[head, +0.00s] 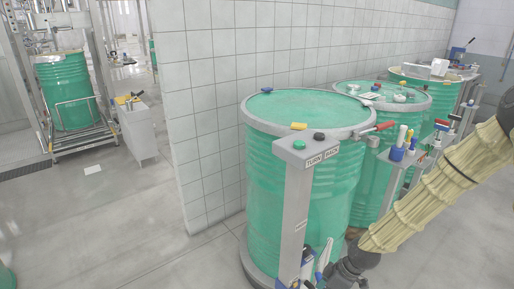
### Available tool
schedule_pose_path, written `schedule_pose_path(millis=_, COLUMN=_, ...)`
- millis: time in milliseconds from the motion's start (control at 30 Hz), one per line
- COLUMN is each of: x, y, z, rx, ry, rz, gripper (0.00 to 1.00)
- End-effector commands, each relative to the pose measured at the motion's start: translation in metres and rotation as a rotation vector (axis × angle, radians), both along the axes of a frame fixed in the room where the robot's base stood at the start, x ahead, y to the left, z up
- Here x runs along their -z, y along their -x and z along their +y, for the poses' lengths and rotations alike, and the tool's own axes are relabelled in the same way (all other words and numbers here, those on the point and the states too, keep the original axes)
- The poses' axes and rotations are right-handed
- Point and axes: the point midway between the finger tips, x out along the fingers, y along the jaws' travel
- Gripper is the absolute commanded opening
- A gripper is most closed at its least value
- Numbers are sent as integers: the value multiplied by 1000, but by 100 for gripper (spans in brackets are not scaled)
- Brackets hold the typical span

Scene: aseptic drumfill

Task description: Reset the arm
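My arm, in a pale yellow pleated sleeve, comes in from the right edge and slopes down to the bottom middle of the head view. My gripper (343,275) is a dark shape at the bottom edge, in front of the lower part of the nearest green drum (300,195). It is beside a grey post (293,215) with a "TURN BACK" label, a green button and a black button on top. Its fingers are not clear and are partly cut off by the frame, so I cannot tell whether it is open or holds anything.
More green drums (404,118) stand in a row along the white tiled wall (222,75). At left are a framed drum station (66,88) and a white cabinet (138,128). The left floor is mostly open.

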Motion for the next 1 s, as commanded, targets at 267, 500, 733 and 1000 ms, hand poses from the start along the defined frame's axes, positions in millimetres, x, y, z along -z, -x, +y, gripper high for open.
schedule_pose_path(millis=267, x=54, y=101, z=19, rx=371, ry=69, rz=169, gripper=61)
schedule_pose_path(millis=500, x=83, y=200, z=7, rx=747, ry=194, rz=257, gripper=61)
schedule_pose_path(millis=733, x=84, y=264, z=-17, rx=1005, ry=298, rz=252, gripper=61)
schedule_pose_path(millis=1000, x=83, y=281, z=-24, rx=1088, ry=325, rz=234, gripper=61)
